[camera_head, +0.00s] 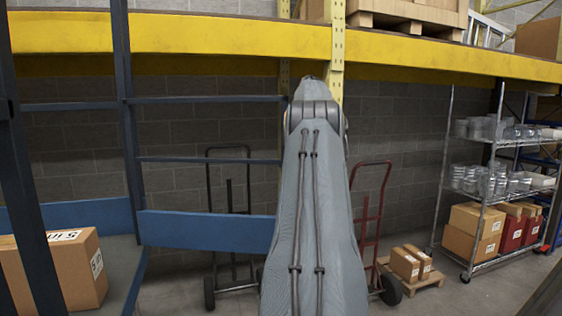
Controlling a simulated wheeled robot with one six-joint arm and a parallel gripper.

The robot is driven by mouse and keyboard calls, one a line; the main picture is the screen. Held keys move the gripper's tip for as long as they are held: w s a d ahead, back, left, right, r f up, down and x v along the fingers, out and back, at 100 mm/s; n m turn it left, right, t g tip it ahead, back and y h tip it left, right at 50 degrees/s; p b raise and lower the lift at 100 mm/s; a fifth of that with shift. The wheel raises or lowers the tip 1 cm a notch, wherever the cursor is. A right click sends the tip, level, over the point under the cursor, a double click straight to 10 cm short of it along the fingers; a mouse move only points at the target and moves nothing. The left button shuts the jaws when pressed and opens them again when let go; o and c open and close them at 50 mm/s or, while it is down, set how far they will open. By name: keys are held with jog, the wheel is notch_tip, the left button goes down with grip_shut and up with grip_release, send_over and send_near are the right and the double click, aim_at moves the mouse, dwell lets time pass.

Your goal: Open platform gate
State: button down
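Dark blue-grey railing stands at the left, with a tall post (128,120) and thin horizontal rails (205,99) running right from it. A blue board (207,232) runs along its bottom. I cannot tell which part of this railing is the platform gate, or whether a gate in it is open or shut. The right end of the rails and board is hidden behind my grey arm, which rises up the middle of the view. My gripper is not in view.
A cardboard box (75,268) sits on the grey platform deck (122,262) at left. Behind the railing stand a black hand truck (231,200) and a red hand truck (372,205). A wire shelf (490,145) stands right. A yellow beam (200,37) crosses above.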

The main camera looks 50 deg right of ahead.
jog(key=shift+w+a, duration=0.1)
jog(key=shift+w, duration=0.05)
jog(key=c, duration=1.8)
grip_release()
jog(key=shift+w+a, duration=0.1)
jog(key=shift+w, duration=0.05)
jog(key=shift+o, duration=0.2)
jog(key=shift+s, duration=0.2)
